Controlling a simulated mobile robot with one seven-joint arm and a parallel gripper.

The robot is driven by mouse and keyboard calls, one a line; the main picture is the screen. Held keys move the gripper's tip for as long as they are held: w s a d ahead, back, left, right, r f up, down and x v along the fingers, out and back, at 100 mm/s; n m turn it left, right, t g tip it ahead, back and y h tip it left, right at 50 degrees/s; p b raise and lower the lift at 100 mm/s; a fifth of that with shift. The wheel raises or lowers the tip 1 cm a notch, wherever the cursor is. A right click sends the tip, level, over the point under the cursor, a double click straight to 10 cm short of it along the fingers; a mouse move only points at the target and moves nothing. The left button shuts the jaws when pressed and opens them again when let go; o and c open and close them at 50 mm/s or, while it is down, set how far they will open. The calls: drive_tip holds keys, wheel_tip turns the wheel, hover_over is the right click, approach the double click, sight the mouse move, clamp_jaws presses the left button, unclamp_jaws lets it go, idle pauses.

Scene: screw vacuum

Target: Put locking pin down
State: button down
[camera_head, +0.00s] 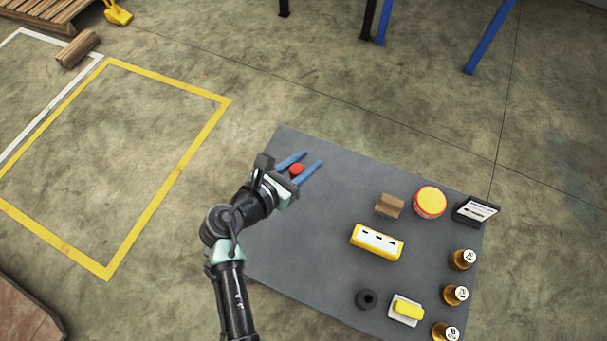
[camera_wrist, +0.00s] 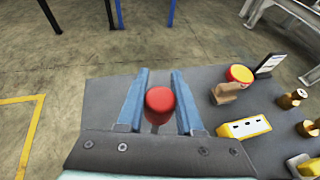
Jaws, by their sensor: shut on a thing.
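The locking pin shows as a red round-topped piece (camera_head: 296,169) between the two blue fingers of my gripper (camera_head: 313,157). In the wrist view the red piece (camera_wrist: 160,100) sits between the fingers of my gripper (camera_wrist: 161,72), with a dark lower part beneath it. My gripper is shut on it, over the far left part of the grey table (camera_head: 310,225). Whether the pin's lower end touches the table cannot be told.
Right of my gripper stand a brown block (camera_head: 389,205), a red-and-yellow round container (camera_head: 430,202), a yellow-white slotted box (camera_head: 377,242), a dark sign (camera_head: 475,211) and several amber bottles (camera_head: 462,259). A black ring (camera_head: 366,299) and a yellow piece on a white base (camera_head: 407,310) lie nearer. The table's left half is clear.

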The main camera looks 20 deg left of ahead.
drive_tip(key=shift+f+b, duration=1)
drive_tip(key=shift+f, duration=1.25)
drive_tip(key=shift+f, duration=0.15)
drive_tip(key=c, duration=0.6)
unclamp_jaws()
drive_tip(key=shift+o, duration=0.2)
